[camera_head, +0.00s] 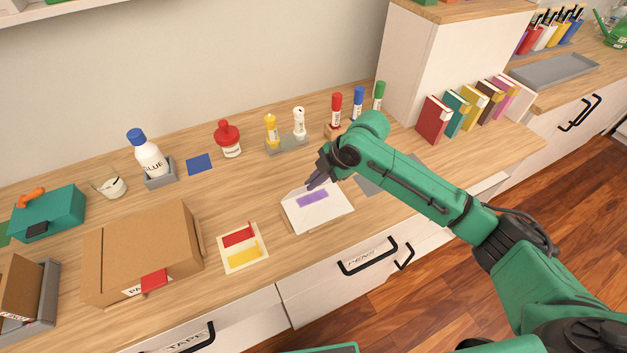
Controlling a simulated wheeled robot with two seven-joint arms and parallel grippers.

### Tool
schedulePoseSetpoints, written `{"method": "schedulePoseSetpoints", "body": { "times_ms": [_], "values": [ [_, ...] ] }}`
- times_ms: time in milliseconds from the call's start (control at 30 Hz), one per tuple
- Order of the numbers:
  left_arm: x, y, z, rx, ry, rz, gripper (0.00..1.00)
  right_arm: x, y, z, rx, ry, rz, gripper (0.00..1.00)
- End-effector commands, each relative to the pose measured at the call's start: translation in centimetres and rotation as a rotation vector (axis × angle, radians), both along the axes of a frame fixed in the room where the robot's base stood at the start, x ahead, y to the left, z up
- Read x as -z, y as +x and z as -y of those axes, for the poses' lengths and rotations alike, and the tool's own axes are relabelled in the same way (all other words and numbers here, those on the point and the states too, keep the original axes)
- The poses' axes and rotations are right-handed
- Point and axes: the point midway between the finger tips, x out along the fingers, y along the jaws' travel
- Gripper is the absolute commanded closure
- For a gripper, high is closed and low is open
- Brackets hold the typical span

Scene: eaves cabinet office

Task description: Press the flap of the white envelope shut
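The white envelope (330,214) lies on the wooden counter near its front edge, above the drawer labelled PENS. A purple strip (312,199) shows on it. The flap seems to be at its far side, partly hidden by my gripper; I cannot tell how far it is raised. My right gripper (312,185) reaches in from the right, with its fingertips at the far edge of the envelope, pointing down and left. Its fingers look together, with nothing seen between them. I cannot tell whether they touch the paper. My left gripper is not in view.
A card with red and yellow strips (232,262) and a cardboard box (145,245) lie to the left. A grey mat (372,186) lies partly behind my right arm. Glue bottles (150,158) and markers (336,110) stand behind.

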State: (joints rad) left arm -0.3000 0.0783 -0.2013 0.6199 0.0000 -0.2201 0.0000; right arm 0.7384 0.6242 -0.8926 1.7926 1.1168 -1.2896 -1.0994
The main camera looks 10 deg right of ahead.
Motion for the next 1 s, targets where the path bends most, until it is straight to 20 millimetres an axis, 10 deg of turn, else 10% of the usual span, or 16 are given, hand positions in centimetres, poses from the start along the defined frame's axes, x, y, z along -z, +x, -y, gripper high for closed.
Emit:
{"method": "schedulePoseSetpoints", "body": {
  "times_ms": [1000],
  "values": [
    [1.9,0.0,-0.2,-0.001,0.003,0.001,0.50,1.2,-1.4,0.6,-0.001,0.069,0.216,1.00]
  ]
}}
